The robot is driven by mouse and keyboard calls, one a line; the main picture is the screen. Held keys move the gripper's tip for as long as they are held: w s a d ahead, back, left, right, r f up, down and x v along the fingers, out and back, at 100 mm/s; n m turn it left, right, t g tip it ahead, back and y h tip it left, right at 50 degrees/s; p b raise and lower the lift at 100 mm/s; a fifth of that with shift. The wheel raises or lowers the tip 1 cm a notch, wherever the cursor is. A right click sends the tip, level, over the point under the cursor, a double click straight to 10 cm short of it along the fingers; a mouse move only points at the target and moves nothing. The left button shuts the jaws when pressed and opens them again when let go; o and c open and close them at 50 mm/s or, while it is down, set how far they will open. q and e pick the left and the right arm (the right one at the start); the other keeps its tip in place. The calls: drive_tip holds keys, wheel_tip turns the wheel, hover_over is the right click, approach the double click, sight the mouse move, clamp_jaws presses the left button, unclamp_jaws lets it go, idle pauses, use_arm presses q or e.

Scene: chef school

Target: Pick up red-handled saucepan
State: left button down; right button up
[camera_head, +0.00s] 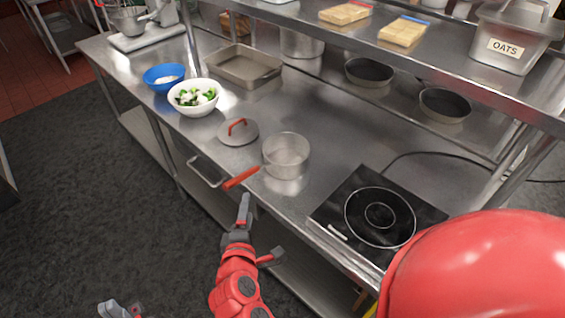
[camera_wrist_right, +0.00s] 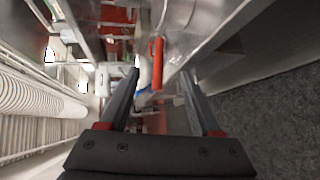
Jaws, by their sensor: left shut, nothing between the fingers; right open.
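The red-handled saucepan (camera_head: 286,152) stands upright on the steel counter, near its front edge. Its red handle (camera_head: 241,178) sticks out over the edge toward me. A lid with a red handle (camera_head: 238,130) lies just left of the pan. My right gripper (camera_head: 257,233) is open and empty, in front of the counter and close to the saucepan handle, apart from it. In the right wrist view the red handle (camera_wrist_right: 156,62) shows ahead, between the two open fingers (camera_wrist_right: 160,76). My left gripper (camera_head: 119,309) is shut and empty, low at the bottom edge, far from the pan.
An induction hob (camera_head: 379,214) lies right of the saucepan. A white bowl of vegetables (camera_head: 193,97), a blue bowl (camera_head: 163,77) and a metal tray (camera_head: 246,66) stand to the left. A drawer-like handle (camera_head: 205,172) juts from the counter front. A shelf (camera_head: 455,60) hangs over the back.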

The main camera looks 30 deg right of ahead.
sight(252, 175)
drive_tip(key=b+x, duration=0.1)
drive_tip(key=x, duration=1)
drive_tip(key=shift+w+d+f, duration=0.1)
drive_tip(key=shift+w+d, duration=0.05)
drive_tip(key=shift+d, duration=0.1)
drive_tip(key=p+x, duration=0.2)
drive_tip(key=x, duration=0.3)
drive_tip(key=shift+w+a, duration=0.15)
drive_tip(key=shift+a, duration=0.05)
drive_tip(key=shift+w+d+f, duration=0.15)
drive_tip(key=shift+w+f, duration=0.05)
drive_tip(key=shift+w, duration=0.15)
clamp_jaws()
idle(0.4)
